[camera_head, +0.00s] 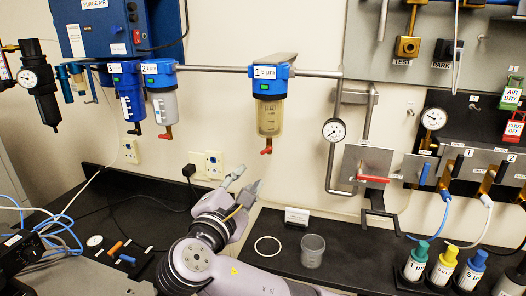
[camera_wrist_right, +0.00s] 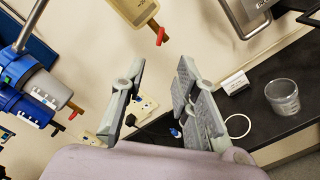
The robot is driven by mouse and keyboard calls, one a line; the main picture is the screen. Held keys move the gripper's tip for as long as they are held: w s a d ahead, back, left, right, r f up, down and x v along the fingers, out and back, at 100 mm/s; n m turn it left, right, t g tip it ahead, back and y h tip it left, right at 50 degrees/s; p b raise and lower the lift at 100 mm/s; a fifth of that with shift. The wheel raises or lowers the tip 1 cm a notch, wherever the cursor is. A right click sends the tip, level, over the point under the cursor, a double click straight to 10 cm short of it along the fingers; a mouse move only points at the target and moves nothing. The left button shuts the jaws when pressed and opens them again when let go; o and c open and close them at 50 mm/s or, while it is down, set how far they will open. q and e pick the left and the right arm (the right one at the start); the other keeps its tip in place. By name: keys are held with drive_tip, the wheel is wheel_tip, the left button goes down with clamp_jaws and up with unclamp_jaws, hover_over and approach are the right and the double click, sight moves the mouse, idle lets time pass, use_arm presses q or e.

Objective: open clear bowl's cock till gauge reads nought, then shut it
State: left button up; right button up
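The clear bowl (camera_head: 269,118), faintly amber, hangs upright under a blue filter head (camera_head: 269,83) labelled 1, 5 µm. Its red-handled cock (camera_head: 267,150) is at the bottom; the cock also shows in the right wrist view (camera_wrist_right: 160,36), below the bowl (camera_wrist_right: 134,10). A round white gauge (camera_head: 334,130) is on the pipework to the right; its reading is too small to tell. My right gripper (camera_head: 245,180) is open and empty, below and left of the cock, not touching it. In its wrist view the spread fingers (camera_wrist_right: 160,65) point toward the wall. My left gripper is out of view.
Two more filters, with a white bowl (camera_head: 163,106) and a blue bowl (camera_head: 130,104), hang to the left. A red-handled valve (camera_head: 371,178) is mounted right of the gauge. A clear beaker (camera_head: 313,252) and white ring (camera_head: 267,246) lie on the black bench below.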

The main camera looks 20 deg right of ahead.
sight(265, 152)
drive_tip(key=p+x, duration=0.4)
drive_tip(key=x, duration=0.8)
drive_tip(key=shift+d+r, duration=0.1)
drive_tip(key=shift+w+d+p, duration=0.35)
drive_tip(key=shift+w, duration=0.15)
drive_tip(key=shift+c, duration=0.3)
clamp_jaws()
